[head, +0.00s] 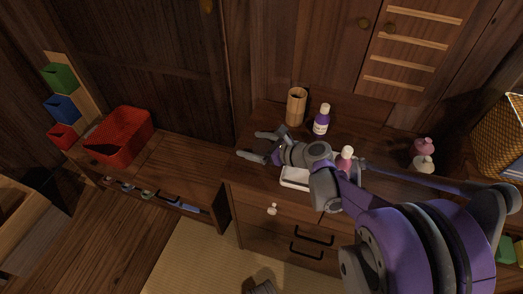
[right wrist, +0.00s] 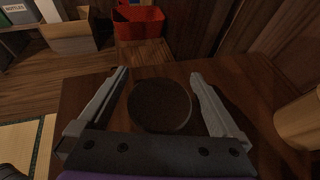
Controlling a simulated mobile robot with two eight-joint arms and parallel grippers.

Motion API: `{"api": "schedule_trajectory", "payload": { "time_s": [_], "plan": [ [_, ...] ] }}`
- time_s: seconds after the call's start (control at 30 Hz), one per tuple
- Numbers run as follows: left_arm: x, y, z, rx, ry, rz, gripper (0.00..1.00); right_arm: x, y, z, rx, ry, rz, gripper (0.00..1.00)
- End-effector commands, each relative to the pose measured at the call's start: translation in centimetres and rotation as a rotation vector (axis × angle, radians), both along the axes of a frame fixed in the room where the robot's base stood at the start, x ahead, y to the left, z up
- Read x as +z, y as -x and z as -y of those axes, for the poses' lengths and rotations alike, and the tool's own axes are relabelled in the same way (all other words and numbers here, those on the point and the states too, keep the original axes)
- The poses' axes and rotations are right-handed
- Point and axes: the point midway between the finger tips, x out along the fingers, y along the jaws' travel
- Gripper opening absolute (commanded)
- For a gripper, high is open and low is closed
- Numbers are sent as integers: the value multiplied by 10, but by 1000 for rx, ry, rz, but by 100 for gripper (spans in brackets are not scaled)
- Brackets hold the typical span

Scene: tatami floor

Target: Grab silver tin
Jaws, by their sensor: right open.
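My right gripper (head: 247,144) reaches over the left part of the wooden cabinet top in the head view, its fingers pointing left. In the right wrist view my right gripper (right wrist: 160,75) is open, with one finger on each side of a round, dark, flat-topped tin (right wrist: 159,106). The tin stands on the wood between the fingers, with a gap to each. It looks dark brown there rather than silver. In the head view I cannot make out the tin clearly by the gripper. My left gripper is not in view.
A bamboo cup (head: 296,107) and a purple bottle (head: 321,120) stand behind the gripper. A white tray (head: 294,178) and a pink-capped bottle (head: 346,157) are close to my arm. A red basket (head: 124,137) sits on the lower cabinet at left.

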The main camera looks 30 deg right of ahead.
Motion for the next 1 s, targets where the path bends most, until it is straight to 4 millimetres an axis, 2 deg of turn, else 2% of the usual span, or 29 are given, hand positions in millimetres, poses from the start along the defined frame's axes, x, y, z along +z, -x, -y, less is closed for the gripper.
{"api": "schedule_trajectory", "payload": {
  "time_s": [0.07, 0.53, 0.8, 0.87, 1.0],
  "plan": [
    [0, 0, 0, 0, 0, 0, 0, 0, 0, 0, 0, 0, 0, 98],
    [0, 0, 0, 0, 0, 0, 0, 0, 1, 0, 0, 0, 0, 14],
    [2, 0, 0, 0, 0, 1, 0, 4, 1, 0, 0, 0, 0, 12],
    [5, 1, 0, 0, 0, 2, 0, 10, 1, 0, 0, 0, 0, 12],
    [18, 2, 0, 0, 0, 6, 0, 37, 1, 0, -1, 0, 1, 12]
  ]
}}
